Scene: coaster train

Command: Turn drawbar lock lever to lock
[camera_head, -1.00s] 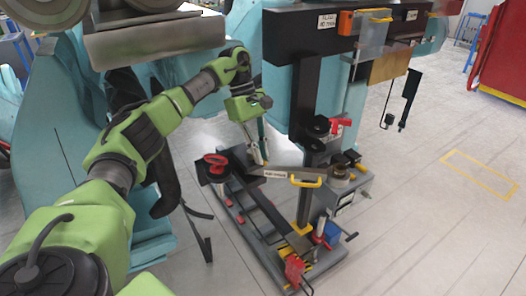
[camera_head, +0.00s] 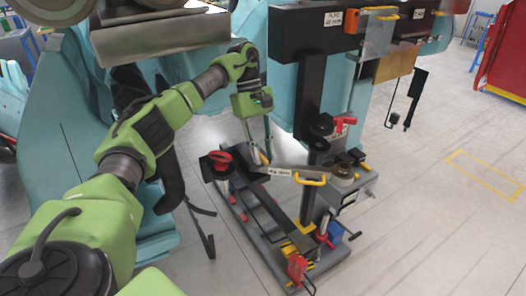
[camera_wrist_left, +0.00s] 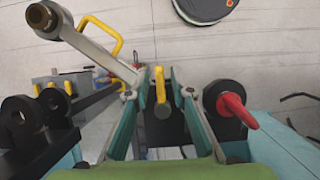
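A small yellow lever (camera_wrist_left: 160,85) stands between the two teal fingers of my left gripper (camera_wrist_left: 157,95) in the left wrist view. The fingers are spread, with a gap on each side of the lever. In the head view my left gripper (camera_head: 261,154) points down at the rig, just behind the grey drawbar (camera_head: 280,171). The lever is mostly hidden there by the fingers. The drawbar also shows in the left wrist view (camera_wrist_left: 97,52), to the left of the fingers, with a yellow handle (camera_wrist_left: 103,32). My right gripper is not in view.
A red-handled knob (camera_head: 220,158) stands left of the gripper, and close to the right finger in the wrist view (camera_wrist_left: 238,110). A black upright post (camera_head: 310,100) and a red lever (camera_head: 344,122) stand to the right. Open floor (camera_head: 430,220) lies further right.

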